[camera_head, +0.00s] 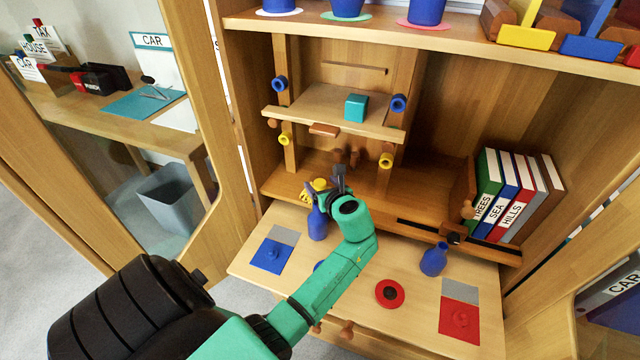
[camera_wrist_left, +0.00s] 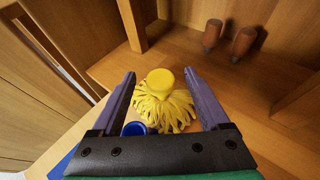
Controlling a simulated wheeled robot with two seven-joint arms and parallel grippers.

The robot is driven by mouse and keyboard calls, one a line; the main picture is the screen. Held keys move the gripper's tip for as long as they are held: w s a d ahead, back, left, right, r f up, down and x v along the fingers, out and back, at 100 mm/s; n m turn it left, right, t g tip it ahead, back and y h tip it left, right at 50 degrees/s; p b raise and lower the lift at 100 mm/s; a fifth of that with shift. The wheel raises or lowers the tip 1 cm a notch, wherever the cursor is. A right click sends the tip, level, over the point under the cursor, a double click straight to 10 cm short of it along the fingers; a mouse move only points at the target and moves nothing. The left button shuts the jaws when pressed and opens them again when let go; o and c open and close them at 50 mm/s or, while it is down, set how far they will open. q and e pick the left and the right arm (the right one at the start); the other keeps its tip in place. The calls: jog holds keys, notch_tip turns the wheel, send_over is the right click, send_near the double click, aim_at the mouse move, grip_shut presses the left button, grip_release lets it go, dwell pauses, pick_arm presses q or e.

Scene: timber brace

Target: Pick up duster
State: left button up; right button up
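The duster has a round yellow cap and a shaggy yellow head. In the left wrist view the duster (camera_wrist_left: 165,103) lies between the two spread fingers of my left gripper (camera_wrist_left: 163,88), with a gap on both sides. In the head view the duster (camera_head: 318,185) is partly hidden behind my left gripper (camera_head: 338,178), at the back of the wooden drop-down board. The gripper is open and holds nothing. My right gripper is not in view.
A blue bottle (camera_head: 317,223) stands close beside my left gripper; its rim shows in the wrist view (camera_wrist_left: 135,129). Another blue bottle (camera_head: 433,259), a red disc (camera_head: 390,293) and books (camera_head: 505,197) are to the right. A shelf with a teal cube (camera_head: 356,107) is above.

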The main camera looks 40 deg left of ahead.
aim_at(322, 185)
pick_arm(q)
grip_shut()
jog(key=shift+r, duration=0.3)
notch_tip(322, 185, up, 6)
jog(key=shift+r+p, duration=0.1)
jog(key=shift+p, duration=1.1)
jog(key=shift+r+p, duration=0.3)
jog(key=shift+r, duration=1.35)
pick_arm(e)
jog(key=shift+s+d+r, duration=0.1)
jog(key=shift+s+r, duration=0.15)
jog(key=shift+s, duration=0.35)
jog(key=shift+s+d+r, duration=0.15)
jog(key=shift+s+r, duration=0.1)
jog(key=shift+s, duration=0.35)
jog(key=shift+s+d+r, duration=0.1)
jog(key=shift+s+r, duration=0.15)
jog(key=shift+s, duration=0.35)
